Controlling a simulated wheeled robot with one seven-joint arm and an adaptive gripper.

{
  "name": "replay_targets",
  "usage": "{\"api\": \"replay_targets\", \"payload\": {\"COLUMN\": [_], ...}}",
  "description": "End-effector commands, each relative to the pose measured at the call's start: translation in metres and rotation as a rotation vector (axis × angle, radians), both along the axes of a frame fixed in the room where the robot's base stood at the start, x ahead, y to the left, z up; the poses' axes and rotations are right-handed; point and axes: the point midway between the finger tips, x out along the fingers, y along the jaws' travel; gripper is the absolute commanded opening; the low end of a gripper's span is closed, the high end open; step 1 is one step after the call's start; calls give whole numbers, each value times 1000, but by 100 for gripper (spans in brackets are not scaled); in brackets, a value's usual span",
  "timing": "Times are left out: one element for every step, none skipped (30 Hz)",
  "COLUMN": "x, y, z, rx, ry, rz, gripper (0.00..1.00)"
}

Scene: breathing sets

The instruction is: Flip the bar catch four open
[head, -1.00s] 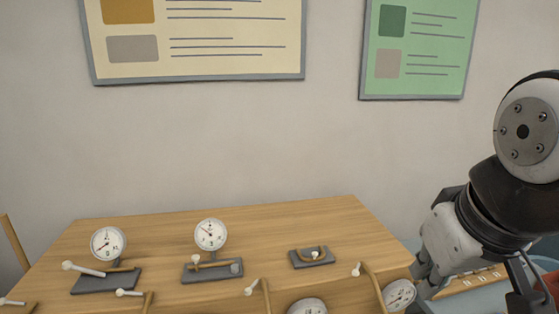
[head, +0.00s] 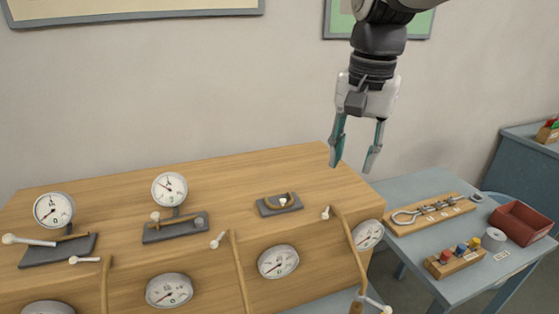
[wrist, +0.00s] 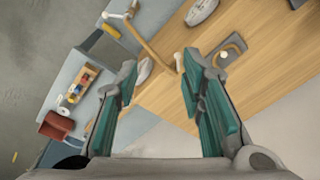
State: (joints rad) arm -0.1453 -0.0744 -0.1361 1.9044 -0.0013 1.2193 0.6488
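My gripper (head: 354,155) hangs fingers down above the right end of the wooden console, with its two fingers apart and nothing between them. In the wrist view my gripper (wrist: 160,68) is also open and empty. A wooden board (head: 445,211) with a metal bar, a ring at its left end and several small labels lies on the blue-grey side table, right of and below my gripper. Its labels are too small to read, so I cannot tell which part is bar catch four, nor its state.
The wooden console (head: 110,187) carries gauges (head: 170,189), levers and a small dark plate (head: 280,204). The blue-grey side table (head: 418,184) also holds a red tray (head: 520,223), a block with coloured knobs (head: 455,261) and a grey roll (head: 493,239). Air around my gripper is clear.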

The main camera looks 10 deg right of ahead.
Motion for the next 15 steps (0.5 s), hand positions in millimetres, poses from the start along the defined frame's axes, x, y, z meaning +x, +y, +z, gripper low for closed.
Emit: {"api": "replay_targets", "payload": {"x": [19, 28, 40, 48, 56, 67, 75, 82, 91, 97, 102, 108, 112, 116, 119], "y": [1, 2, 3, 4, 5, 6, 7, 9, 10, 11, 12, 13, 14, 15, 15], "z": [-10, -14, -20, -25, -29, -36, -41, -46, -52, -56, -60, -65, -69, -71, -75], "rx": [-5, -8, -14, -19, -25, -35, -42, -50, -61, -69, -75, -85, -92, -98, -104], "ry": [35, 51, 75, 91, 108, 128, 144, 157, 174, 185, 194, 206, 213, 219, 227], "rz": [-44, -74, -111, -139, -168, -205, -231, -256, -289, -312, -332, -357, -372, -386, -402], "gripper": [36, 36, 36, 36, 36, 36, 36, 36, 36, 36, 36, 36, 36, 36, 36]}}
